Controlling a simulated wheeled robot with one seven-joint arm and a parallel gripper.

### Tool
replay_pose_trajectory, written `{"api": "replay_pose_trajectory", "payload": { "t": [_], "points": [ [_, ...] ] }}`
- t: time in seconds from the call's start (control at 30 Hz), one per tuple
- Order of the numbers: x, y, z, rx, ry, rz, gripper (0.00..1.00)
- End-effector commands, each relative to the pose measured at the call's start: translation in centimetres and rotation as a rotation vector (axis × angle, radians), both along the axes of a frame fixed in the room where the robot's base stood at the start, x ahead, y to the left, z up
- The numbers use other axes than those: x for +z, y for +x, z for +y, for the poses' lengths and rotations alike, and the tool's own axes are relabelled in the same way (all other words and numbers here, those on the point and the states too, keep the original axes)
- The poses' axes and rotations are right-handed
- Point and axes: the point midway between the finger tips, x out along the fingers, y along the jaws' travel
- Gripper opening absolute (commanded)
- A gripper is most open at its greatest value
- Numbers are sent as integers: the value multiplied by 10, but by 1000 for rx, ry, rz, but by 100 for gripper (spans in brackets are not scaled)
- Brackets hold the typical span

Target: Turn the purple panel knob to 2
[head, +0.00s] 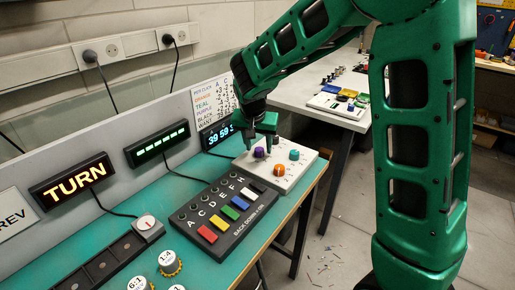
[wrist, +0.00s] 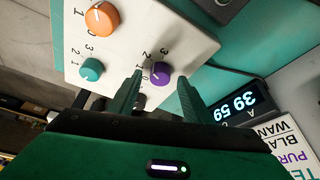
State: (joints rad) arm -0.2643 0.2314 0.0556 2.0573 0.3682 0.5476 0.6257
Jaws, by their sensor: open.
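The purple knob (head: 259,152) sits on the white panel (head: 301,178) at the end of the bench. In the wrist view the purple knob (wrist: 160,74) appears between the two fingers of my gripper (wrist: 161,80). My gripper (head: 260,143) is open and points down at the knob, one finger on each side, with gaps visible between knob and fingers. Small numbers ring the knob, with 2 and 3 readable above it in the wrist view. A light pointer mark shows on the knob, but I cannot tell exactly which number it meets.
An orange knob (head: 279,170) and a teal knob (head: 294,155) share the panel close by. A black button box (head: 222,225) with coloured keys lies in front. A display (head: 218,136) reading 39 59 stands behind, under a printed chart (head: 209,105).

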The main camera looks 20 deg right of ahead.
Motion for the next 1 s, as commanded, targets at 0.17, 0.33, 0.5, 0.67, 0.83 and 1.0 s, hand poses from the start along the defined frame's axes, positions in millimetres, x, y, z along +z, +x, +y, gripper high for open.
{"api": "replay_pose_trajectory", "payload": {
  "t": [0.17,0.33,0.5,0.67,0.83,1.0],
  "points": [
    [31,-9,7,0,1,-4,45],
    [60,-20,13,0,2,-3,45],
    [79,-27,18,1,1,-3,45],
    [87,-31,19,0,0,0,45],
    [88,-31,19,0,-1,0,45],
    [88,-32,18,-2,-1,2,45]
  ]
}}
